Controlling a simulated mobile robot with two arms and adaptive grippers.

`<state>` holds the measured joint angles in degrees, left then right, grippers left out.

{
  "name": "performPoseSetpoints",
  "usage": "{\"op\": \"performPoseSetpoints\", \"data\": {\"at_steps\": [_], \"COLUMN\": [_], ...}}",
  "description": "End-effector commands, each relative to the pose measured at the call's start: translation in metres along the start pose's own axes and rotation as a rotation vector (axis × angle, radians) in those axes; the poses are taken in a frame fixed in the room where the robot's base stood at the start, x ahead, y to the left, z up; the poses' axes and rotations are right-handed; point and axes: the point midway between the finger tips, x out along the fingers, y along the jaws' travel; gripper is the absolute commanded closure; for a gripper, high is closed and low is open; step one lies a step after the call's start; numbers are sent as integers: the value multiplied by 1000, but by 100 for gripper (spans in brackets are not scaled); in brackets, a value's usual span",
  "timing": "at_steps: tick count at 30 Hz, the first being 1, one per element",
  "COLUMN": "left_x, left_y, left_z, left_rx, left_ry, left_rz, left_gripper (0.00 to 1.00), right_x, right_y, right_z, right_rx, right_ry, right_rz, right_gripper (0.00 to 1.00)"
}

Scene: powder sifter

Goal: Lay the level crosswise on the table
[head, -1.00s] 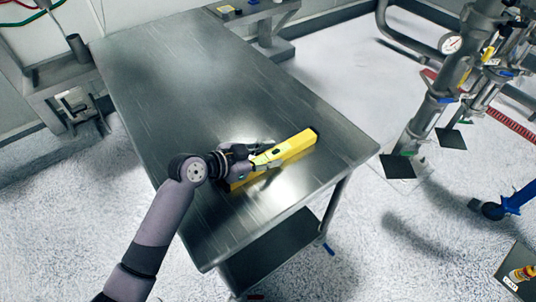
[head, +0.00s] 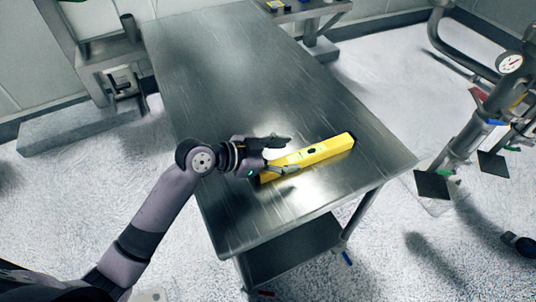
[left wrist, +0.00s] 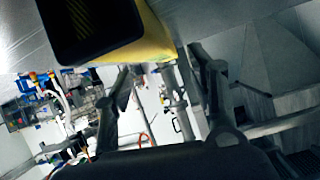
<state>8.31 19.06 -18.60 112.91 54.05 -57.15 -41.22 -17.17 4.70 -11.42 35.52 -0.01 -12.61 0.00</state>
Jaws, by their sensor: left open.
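The yellow level (head: 325,151) lies on the metal table (head: 232,75), across its near part, slanting up to the right. Its dark far end is near the table's right edge. My left gripper (head: 288,155) is open at the level's left part, with one finger on the far side and one on the near side in the picture. In the left wrist view the level's yellow body (left wrist: 152,42) and black end (left wrist: 90,20) show at the top, just beyond the open fingers (left wrist: 160,65). I cannot tell whether a finger touches it. My right gripper is not in view.
The table top beyond the level is clear. A lower shelf (head: 295,250) sits under its near end. Pipework with a gauge (head: 509,62) stands at the right. A bench (head: 115,60) is at the left, and another surface with small items (head: 300,8) is at the back.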

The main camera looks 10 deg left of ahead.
Motion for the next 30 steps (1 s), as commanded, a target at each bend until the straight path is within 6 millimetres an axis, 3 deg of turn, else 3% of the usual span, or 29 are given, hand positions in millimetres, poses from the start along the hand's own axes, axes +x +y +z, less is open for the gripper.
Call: {"op": "performPoseSetpoints", "data": {"at_steps": [3, 10, 30], "left_x": [-26, -57, -64], "left_y": [0, 0, 0], "left_z": [2, 1, 0], "left_rx": [4, 1, -1], "left_ry": [-3, -1, -1], "left_rz": [-1, 0, 0], "left_gripper": [48, 48, 48], "right_x": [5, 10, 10], "right_y": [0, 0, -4], "right_z": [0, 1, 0], "right_rx": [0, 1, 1], "right_ry": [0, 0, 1], "right_rz": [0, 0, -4], "right_gripper": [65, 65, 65]}}
